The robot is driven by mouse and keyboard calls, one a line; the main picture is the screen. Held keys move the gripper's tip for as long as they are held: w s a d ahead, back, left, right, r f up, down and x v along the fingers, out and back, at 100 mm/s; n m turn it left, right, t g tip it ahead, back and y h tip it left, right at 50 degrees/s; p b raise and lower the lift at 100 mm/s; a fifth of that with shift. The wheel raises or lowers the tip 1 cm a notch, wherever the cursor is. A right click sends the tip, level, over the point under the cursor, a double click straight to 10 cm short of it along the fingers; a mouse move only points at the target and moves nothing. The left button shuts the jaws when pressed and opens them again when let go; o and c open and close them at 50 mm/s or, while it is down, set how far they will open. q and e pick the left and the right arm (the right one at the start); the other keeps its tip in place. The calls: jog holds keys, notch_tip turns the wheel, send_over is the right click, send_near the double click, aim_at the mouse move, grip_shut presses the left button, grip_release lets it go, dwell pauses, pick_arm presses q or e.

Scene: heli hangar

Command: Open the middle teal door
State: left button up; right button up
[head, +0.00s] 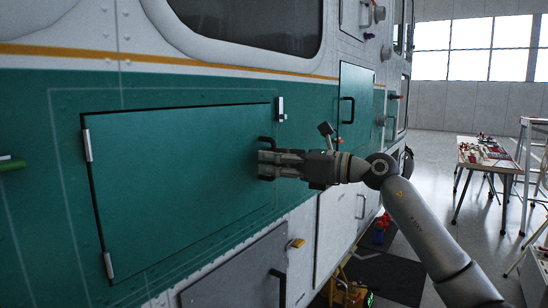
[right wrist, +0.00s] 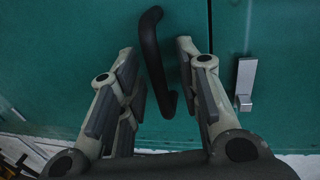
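The middle teal door (head: 180,180) is a wide panel on the side of the helicopter, with two silver hinges on its left edge. It looks closed, flush with the body. Its black bar handle (head: 266,142) is near the right edge. My right gripper (head: 266,164) is at this handle and hides its middle. A silver latch (head: 281,108) sits beside the door's upper right corner. My left gripper is not in view.
A smaller teal door (head: 355,105) with a black handle is farther right. A grey panel (head: 240,278) with a black handle lies below. A table with tools (head: 486,154) and a ladder (head: 534,160) stand at right. Open floor lies between them and the helicopter.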

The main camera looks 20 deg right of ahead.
grip_shut()
dwell(0.5)
